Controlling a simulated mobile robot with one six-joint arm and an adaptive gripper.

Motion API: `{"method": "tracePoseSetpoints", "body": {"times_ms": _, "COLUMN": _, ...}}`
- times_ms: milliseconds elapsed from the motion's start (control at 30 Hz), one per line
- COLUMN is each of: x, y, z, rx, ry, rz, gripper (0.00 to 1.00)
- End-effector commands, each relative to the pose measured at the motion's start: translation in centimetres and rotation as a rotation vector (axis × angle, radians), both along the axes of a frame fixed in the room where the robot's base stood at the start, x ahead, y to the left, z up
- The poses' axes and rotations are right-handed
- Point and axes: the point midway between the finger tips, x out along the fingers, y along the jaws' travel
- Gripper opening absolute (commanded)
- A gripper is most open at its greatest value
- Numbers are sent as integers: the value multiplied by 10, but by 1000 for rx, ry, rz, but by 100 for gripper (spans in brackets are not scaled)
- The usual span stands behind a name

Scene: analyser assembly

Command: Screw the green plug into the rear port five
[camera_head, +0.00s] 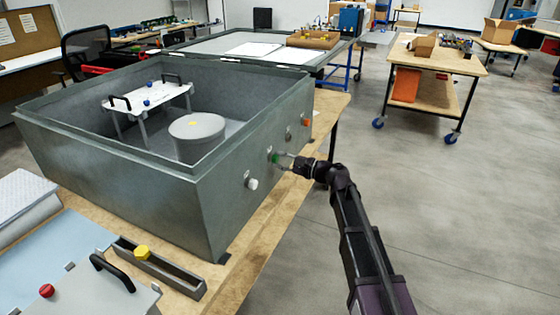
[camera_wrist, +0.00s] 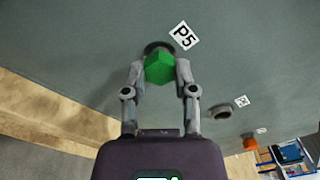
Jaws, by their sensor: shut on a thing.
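The green plug (camera_wrist: 160,68) is between the two fingers of my gripper (camera_wrist: 160,75) in the wrist view. My gripper is shut on it. The plug sits in front of the dark round port (camera_wrist: 157,47) beside the label P5 (camera_wrist: 185,36). The plug covers most of the port, so I cannot tell how deep it is in. In the head view my gripper (camera_head: 281,160) reaches the outer wall of the grey analyser housing (camera_head: 190,205), and the green plug (camera_head: 274,157) shows there as a small green spot at the wall.
On the same wall are a white plug (camera_head: 251,183), an empty port (camera_wrist: 222,111) and an orange plug (camera_head: 306,121). Inside the housing stand a white platform (camera_head: 135,104) and a grey cylinder (camera_head: 197,130). Open floor lies right.

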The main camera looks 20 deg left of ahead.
Motion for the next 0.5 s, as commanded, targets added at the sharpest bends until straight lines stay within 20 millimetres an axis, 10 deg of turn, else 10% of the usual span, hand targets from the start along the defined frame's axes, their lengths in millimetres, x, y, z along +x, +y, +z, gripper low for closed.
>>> {"method": "tracePoseSetpoints", "body": {"times_ms": 500, "x": 1, "y": 1, "z": 0, "rx": 28, "ry": 342, "rz": 0, "gripper": 0}}
